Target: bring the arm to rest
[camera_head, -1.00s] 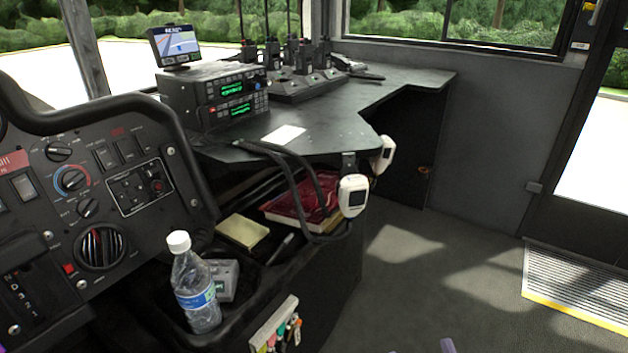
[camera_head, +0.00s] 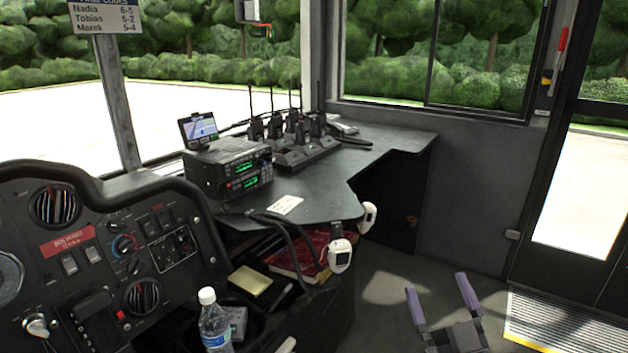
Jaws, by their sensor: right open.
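My right gripper (camera_head: 442,298) shows at the bottom right of the head view. Its two purple-grey fingers point up and stand well apart, with nothing between them. It is over the open floor, to the right of the console and apart from it. My left gripper is not in the view.
A water bottle (camera_head: 214,325) stands in the console tray at the lower middle. Two white handsets (camera_head: 340,256) hang at the desk (camera_head: 330,205) edge. A radio unit (camera_head: 229,168) and several handheld radios (camera_head: 300,150) sit on the desk. The floor (camera_head: 385,320) beside the console is clear.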

